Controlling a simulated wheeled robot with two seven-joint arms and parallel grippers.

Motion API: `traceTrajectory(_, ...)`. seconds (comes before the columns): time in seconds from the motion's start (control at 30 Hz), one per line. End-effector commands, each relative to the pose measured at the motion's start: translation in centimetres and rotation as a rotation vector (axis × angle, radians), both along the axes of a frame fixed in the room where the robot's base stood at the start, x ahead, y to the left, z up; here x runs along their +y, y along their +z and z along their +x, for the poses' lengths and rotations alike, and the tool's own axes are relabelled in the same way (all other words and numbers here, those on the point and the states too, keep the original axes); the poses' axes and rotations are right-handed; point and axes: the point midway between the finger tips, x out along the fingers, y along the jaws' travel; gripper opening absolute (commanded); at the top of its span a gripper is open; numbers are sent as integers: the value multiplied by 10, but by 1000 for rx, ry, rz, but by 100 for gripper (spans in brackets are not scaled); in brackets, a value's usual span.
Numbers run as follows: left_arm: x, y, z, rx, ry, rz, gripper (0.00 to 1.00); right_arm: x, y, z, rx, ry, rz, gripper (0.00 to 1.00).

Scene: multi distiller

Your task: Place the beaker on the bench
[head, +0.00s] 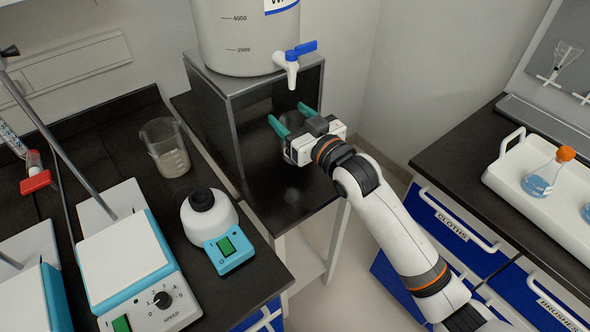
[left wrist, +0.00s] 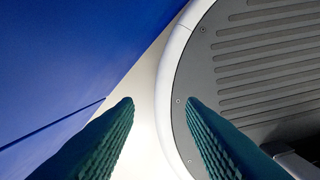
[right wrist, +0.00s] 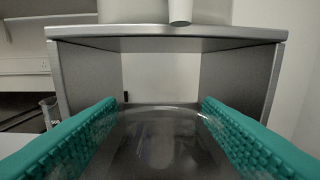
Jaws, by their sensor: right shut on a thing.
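A clear glass beaker (right wrist: 160,140) is between the teal fingers of my right gripper (right wrist: 158,112), which is shut on it. In the head view the right gripper (head: 292,118) is in front of the metal stand, below and in front of the tap, and the held beaker (head: 296,154) is hard to make out against the dark bench (head: 262,190). I cannot tell whether it touches the bench. My left gripper (left wrist: 160,103) shows only in the left wrist view, with its fingers apart and nothing between them.
A carboy (head: 240,35) with a blue-handled tap (head: 290,66) stands on the metal stand (head: 215,110). A white tray (head: 510,180) with flasks is at right.

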Motion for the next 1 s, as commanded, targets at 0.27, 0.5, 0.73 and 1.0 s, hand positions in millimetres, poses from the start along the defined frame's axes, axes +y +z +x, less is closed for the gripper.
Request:
traceTrajectory(0.27, 2, 0, -1, 3, -1, 3, 36, 6, 3, 27, 3, 30, 1, 24)
traceTrajectory(0.5, 0, 2, 4, -6, -1, 0, 36, 6, -38, 26, 1, 30, 2, 24)
traceTrajectory(0.73, -3, 3, 6, -9, 1, -4, 36, 6, -63, 26, 1, 30, 2, 24)
traceTrajectory(1.0, -4, 3, 6, -9, 1, -5, 36, 6, -83, 26, -4, 30, 3, 24)
